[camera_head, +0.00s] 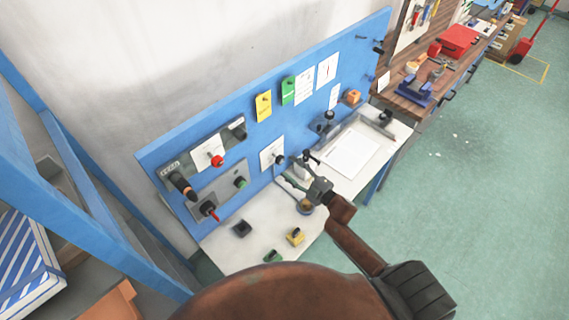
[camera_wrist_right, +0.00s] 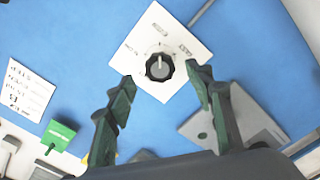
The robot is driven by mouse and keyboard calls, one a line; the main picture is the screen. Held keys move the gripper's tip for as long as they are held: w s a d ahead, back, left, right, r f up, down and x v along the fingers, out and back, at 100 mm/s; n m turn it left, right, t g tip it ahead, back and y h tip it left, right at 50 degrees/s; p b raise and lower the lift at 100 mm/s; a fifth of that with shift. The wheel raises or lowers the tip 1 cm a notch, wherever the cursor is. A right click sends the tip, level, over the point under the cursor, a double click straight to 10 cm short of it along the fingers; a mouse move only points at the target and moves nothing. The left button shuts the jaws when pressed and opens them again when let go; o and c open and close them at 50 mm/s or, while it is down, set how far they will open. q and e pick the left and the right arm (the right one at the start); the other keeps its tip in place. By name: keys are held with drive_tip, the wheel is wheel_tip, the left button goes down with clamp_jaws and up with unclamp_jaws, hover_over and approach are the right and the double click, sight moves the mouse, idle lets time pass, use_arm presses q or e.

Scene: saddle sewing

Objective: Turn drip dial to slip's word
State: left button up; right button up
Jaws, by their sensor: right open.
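The drip dial is a dark ridged knob with a grey face (camera_wrist_right: 158,67) on a white plate (camera_wrist_right: 150,22) on the blue board. Its light pointer mark points toward the plate's top corner in the right wrist view. In the head view the dial (camera_head: 279,159) is partly beside my right gripper (camera_head: 308,160). My right gripper (camera_wrist_right: 161,80) is open, its fingers on either side of the dial, with no clear contact. My left gripper is not in view.
The blue board also carries a yellow tag (camera_head: 263,106), a green tag (camera_head: 288,90), a red knob (camera_head: 217,161) and a grey panel (camera_head: 225,186). Below, the white bench (camera_head: 262,253) holds a yellow block (camera_head: 295,236) and a dark block (camera_head: 242,228).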

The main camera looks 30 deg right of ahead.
drive_tip(key=v, duration=0.7)
drive_tip(key=shift+s, duration=0.25)
drive_tip(key=shift+d, duration=0.1)
